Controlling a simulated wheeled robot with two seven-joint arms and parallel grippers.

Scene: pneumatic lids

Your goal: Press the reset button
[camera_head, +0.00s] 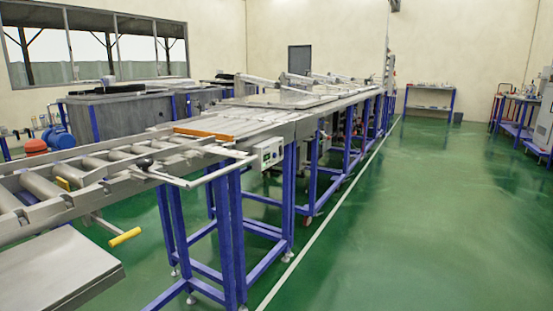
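A small white control box (267,153) is fixed to the near side of the conveyor frame, around the middle of the head view. It has a small greenish display or panel on its front. The details on it are too small to tell which is the reset button. Neither of my grippers is in the view.
A long roller conveyor (95,165) on blue legs runs from the left foreground to the back. A bent metal bar with a black knob (144,162) and a yellow handle (125,237) stick out from it. The green floor (420,210) on the right is clear.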

